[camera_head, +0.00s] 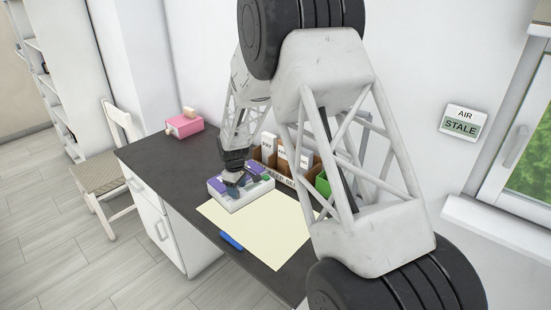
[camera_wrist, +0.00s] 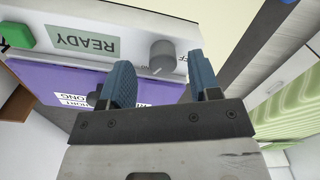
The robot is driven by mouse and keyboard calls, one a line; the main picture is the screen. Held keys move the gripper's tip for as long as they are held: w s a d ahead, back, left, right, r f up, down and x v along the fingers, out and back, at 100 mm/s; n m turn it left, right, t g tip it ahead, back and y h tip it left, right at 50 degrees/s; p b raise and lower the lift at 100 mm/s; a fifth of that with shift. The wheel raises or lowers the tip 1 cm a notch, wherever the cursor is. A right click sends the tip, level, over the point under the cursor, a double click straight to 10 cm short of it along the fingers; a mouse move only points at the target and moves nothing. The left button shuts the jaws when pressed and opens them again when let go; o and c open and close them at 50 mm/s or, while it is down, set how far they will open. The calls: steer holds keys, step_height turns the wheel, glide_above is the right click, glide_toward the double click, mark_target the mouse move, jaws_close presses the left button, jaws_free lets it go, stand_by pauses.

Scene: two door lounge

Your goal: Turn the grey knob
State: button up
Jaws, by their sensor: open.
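The grey knob (camera_wrist: 162,57) sits on the white face of a small device in the wrist view, near an "OFF"-like label that is partly hidden. The device (camera_head: 232,200) is a white box with a purple top, standing on the dark desk in the head view. It carries a "READY" display (camera_wrist: 85,40) and a green button (camera_wrist: 17,35). My gripper (camera_wrist: 158,82) is open, with its blue fingers apart. I see no clear contact. In the head view my gripper (camera_head: 234,178) is over the device.
A cream sheet (camera_head: 262,228) and a blue marker-like item (camera_head: 231,241) lie in front of the device. A brown organizer (camera_head: 285,171) with labelled cards stands behind it. A pink box (camera_head: 184,124) is at the desk's far left, with bare dark desk (camera_head: 155,152) nearby.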

step_height(320, 180, up, 6)
steer(key=shift+f, duration=0.1)
steer(key=s+d+r+m+t, duration=0.1)
steer(key=s+d+r+m, duration=0.3)
steer(key=s+d+r, duration=0.9)
steer(key=shift+s+d+r+m, duration=0.25)
steer(key=shift+s+r+m, duration=0.15)
steer(key=shift+s+r, duration=1.2)
steer(key=shift+w+r, duration=0.3)
steer(key=shift+r, duration=0.1)
steer(key=s+d+r+m, duration=0.2)
steer(key=s+d+r, duration=0.15)
steer(key=s, duration=0.55)
steer(key=s+d+r+m, duration=0.25)
steer(key=s+d, duration=0.25)
steer(key=s, duration=0.3)
steer(key=s+d+m, duration=0.1)
steer(key=s+d, duration=0.1)
steer(key=s, duration=0.7)
steer(key=s+d+m+t, duration=0.1)
steer(key=s+d+m, duration=0.1)
steer(key=s, duration=0.7)
steer(key=shift+d+t, duration=0.3)
steer(key=shift+d, duration=0.1)
